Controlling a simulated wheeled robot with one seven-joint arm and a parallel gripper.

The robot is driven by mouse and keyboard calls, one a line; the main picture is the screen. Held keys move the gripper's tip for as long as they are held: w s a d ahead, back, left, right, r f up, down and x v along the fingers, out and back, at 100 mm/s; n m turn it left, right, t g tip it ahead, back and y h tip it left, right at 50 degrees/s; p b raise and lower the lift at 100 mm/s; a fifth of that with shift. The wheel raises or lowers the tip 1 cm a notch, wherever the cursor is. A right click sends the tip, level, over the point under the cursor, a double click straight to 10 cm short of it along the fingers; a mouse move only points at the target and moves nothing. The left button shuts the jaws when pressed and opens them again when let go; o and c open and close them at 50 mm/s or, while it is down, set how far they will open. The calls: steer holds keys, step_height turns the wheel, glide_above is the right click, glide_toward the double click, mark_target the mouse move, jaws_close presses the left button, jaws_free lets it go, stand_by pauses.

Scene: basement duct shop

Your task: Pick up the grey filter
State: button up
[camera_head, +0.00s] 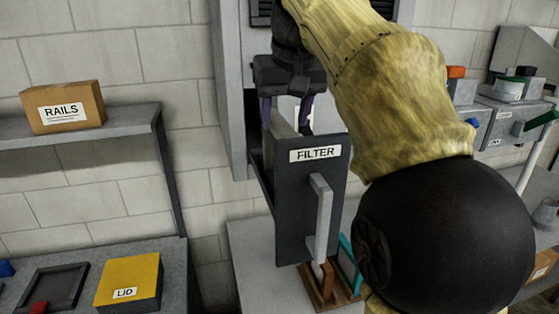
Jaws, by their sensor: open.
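A dark panel labelled FILTER (312,185) with a pale grey upright handle stands out from the grey cabinet. Behind it is a narrow dark compartment, and the pale grey edge of what looks like the grey filter (281,124) shows in it. My gripper (286,118) points down over this compartment with its purple fingers apart, one on each side of the grey edge. Whether the fingers touch it I cannot tell. Most of the filter is hidden by the panel.
A shelf at left holds a RAILS box (62,106). Below it, a bench holds a yellow LID box (128,283) and a dark tray (50,288). A wooden rack (325,300) with coloured frames stands below the panel. Grey boxes (505,115) are at right.

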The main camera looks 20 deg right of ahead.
mark_target(280, 123)
steer(key=x, duration=0.1)
steer(key=p+x, duration=0.1)
steer(key=x, duration=0.2)
steer(key=shift+w+a+f, duration=0.1)
steer(key=shift+a+f, duration=0.05)
steer(key=shift+a, duration=0.15)
steer(key=shift+w+f, duration=0.2)
steer(key=shift+f, duration=0.15)
steer(key=shift+f, duration=0.25)
stand_by(0.4)
jaws_close()
stand_by(0.3)
